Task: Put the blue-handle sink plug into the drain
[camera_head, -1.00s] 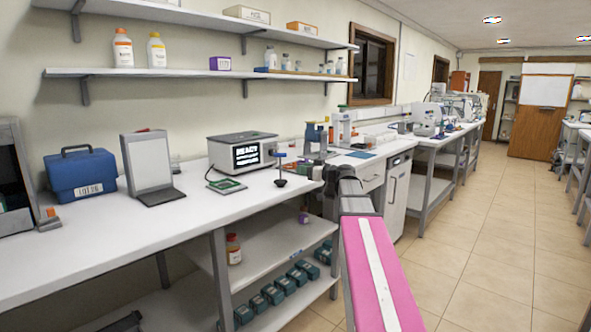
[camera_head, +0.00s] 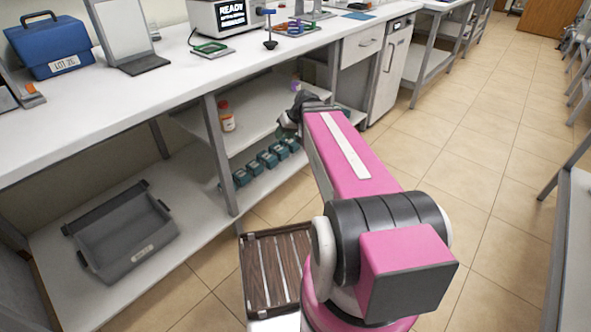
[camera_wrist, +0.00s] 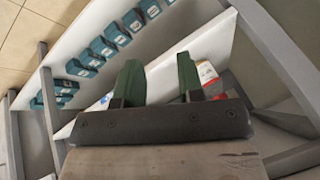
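The blue-handle sink plug (camera_head: 270,31) stands upright on the white counter near its front edge in the head view. It has a blue top, a thin stem and a dark round base. My gripper (camera_wrist: 160,78) shows two green fingers apart with nothing between them in the wrist view. In the head view my gripper's dark end (camera_head: 292,112) is below counter height, in front of the under-counter shelves and away from the plug; its fingertips cannot be made out there. The plug is not seen in the wrist view. I cannot make out the drain in either current view.
The counter (camera_head: 120,100) overhangs shelves with a red-capped bottle (camera_head: 227,117) and several teal boxes (camera_head: 268,160). A grey bin (camera_head: 122,232) lies on the lower shelf. A "READY" instrument (camera_head: 229,16) and green tray (camera_head: 209,48) stand left of the plug.

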